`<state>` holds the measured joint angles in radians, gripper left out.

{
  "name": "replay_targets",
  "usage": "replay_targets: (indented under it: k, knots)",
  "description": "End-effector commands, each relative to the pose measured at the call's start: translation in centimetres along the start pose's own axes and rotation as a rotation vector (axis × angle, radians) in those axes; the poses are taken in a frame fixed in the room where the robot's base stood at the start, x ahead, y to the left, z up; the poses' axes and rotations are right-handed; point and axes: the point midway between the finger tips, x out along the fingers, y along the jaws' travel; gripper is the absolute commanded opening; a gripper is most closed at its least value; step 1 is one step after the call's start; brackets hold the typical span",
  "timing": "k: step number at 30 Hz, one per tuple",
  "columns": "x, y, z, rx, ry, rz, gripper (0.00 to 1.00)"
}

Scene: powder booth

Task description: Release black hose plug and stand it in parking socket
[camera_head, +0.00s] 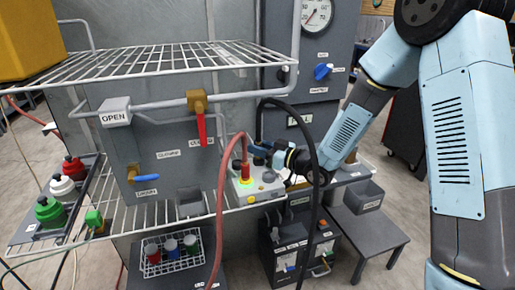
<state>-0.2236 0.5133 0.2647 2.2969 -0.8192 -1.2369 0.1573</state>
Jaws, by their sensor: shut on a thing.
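My gripper (260,154) reaches in from the right and is shut at the lower end of the black hose (313,150), on its plug; the fingers hide most of the plug. The hose arcs up from the gripper, over to the right and down past the front of the shelf. The gripper is just above and beside a pale box (257,188) with a lit yellow-green button. A red hose plug (244,171) stands upright on that box, close left of my fingers. I cannot tell which opening is the parking socket, or whether the black plug touches the box.
A wire rack (150,62) hangs above. The red hose (221,215) crosses the front of the shelf. A grey panel (160,150) with a red lever and a blue lever stands left. A small dark cup (190,204) and colored bottles (64,190) are further left.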

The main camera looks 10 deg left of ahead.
Motion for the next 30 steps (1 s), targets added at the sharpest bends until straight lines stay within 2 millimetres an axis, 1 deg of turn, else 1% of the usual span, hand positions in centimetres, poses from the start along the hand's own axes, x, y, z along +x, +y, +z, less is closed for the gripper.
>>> replay_targets:
  k: [8, 9, 18, 26, 30]
  knots:
    - [0.1, -0.2, 0.2, 0.002, -0.002, -0.003, 0.0]
    - [0.1, -0.2, 0.2, 0.002, -0.002, -0.003, 0.3]
    - [0.1, -0.3, 0.2, 0.004, -0.003, -0.005, 0.58]
    - [0.0, -0.3, 0.3, 0.005, -0.004, -0.005, 0.58]
    - [-0.9, -0.2, 0.3, 0.005, -0.005, -0.003, 0.58]
